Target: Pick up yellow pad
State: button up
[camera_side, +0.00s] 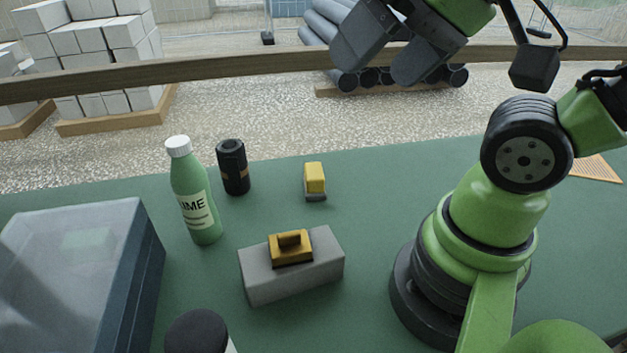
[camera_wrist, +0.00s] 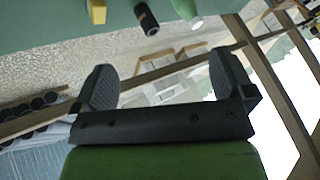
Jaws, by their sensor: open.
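A small yellow pad (camera_side: 315,178) with a grey base stands on the green table in the side view, right of the black can. A second, amber-yellow piece with a raised grip (camera_side: 290,248) lies on top of a grey block (camera_side: 290,275), nearer the camera. My gripper (camera_side: 380,60) is high at the top of the side view, open and empty, well above the table and apart from both yellow pieces. In the wrist view my gripper (camera_wrist: 162,60) shows its two fingers wide apart with nothing between them.
A green bottle with white cap (camera_side: 195,195) and a black can (camera_side: 233,167) stand left of the yellow pad. A lidded bin (camera_side: 120,280) fills the left front. A dark-capped container (camera_side: 197,330) is at the front edge. A wooden rail (camera_side: 200,72) crosses behind the table.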

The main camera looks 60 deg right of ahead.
jog(key=shift+w, duration=0.1)
jog(key=m+g+h, duration=0.2)
jog(key=m+g, duration=0.5)
jog(key=m, duration=1.5)
send_over(314, 170)
notch_tip(314, 170, down, 18)
notch_tip(314, 170, down, 7)
jog(key=shift+w+d+f+m, duration=0.1)
jog(key=shift+m, duration=1)
notch_tip(314, 170, down, 6)
jog(key=shift+r, duration=0.1)
